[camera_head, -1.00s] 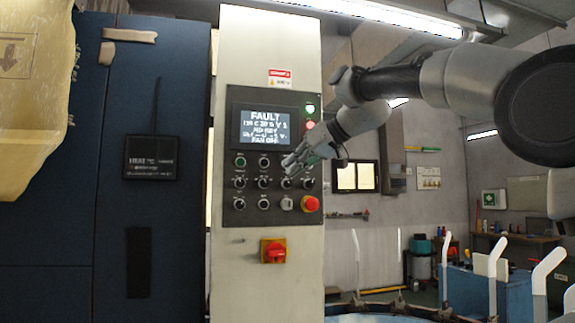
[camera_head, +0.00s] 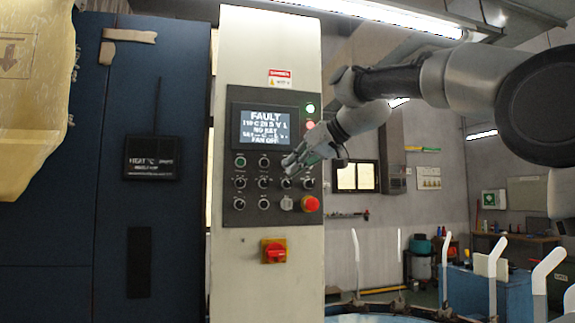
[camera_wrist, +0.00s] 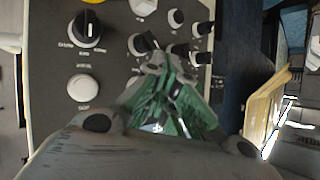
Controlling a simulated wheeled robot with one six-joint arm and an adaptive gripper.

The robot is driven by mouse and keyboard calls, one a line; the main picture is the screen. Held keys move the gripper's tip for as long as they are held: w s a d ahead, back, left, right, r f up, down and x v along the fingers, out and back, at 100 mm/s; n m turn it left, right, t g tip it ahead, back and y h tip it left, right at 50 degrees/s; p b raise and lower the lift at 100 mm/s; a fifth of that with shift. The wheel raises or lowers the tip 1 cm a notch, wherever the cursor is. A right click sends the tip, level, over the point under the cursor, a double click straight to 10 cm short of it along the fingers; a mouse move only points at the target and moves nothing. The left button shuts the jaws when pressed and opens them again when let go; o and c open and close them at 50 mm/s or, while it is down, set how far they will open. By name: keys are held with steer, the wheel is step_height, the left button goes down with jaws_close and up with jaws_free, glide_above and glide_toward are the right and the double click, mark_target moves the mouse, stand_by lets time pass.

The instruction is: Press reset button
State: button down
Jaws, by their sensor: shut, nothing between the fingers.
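The control panel (camera_head: 251,206) on the pale cabinet carries a lit screen (camera_head: 262,133) reading FAULT, with buttons and knobs below. My gripper (camera_head: 288,162) is shut and empty at the panel, just below the screen's lower right corner. In the wrist view its green-padded fingers (camera_wrist: 160,68) are together, over or near a dark knob; contact is unclear. A round white button (camera_wrist: 82,88) lies left of the fingers, below a large black knob (camera_wrist: 87,28). Its label is too blurred to read, so I cannot confirm which button is reset. The gripper hides part of the panel.
A red emergency stop (camera_head: 311,204) is at the panel's lower right. A red-yellow rotary switch (camera_head: 273,251) sits below the panel. A blue cabinet (camera_head: 150,80) stands at left. White upright forms (camera_head: 493,270) stand at lower right.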

steer(key=shift+w+a, duration=0.1)
steer(key=shift+w, duration=0.3)
steer(key=shift+w+a, duration=0.15)
steer(key=shift+w, duration=0.25)
stand_by(0.8)
stand_by(0.3)
steer(key=shift+s+d, duration=0.25)
steer(key=shift+s, duration=0.6)
steer(key=shift+s+d, duration=0.25)
steer(key=shift+s, duration=0.55)
steer(key=shift+s+d, duration=0.2)
steer(key=shift+s, duration=0.6)
steer(key=shift+s+d, duration=0.25)
steer(key=shift+s, duration=0.55)
